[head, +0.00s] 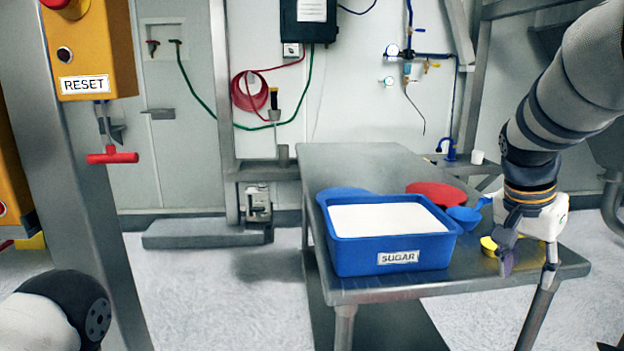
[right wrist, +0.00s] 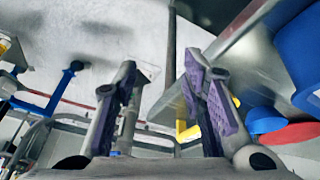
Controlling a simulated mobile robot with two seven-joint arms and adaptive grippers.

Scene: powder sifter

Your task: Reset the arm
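My right gripper (head: 528,268) hangs down by the right end of the steel table, with its arm coming in from the upper right. In the right wrist view its two purple-padded fingers (right wrist: 162,100) are spread apart with nothing held between them. My left gripper is out of view; only a white and dark part of my left arm shows at the lower left of the head view. A yellow box labelled RESET (head: 92,50) with a red button is at the upper left. A red T-shaped handle (head: 112,157) hangs below it.
The steel table (head: 360,165) holds a blue SUGAR bin (head: 345,256) full of white powder. A red round item (head: 437,191), a blue scoop (head: 464,216) and a small yellow cup (head: 489,246) are near it. The floor left of the table is clear.

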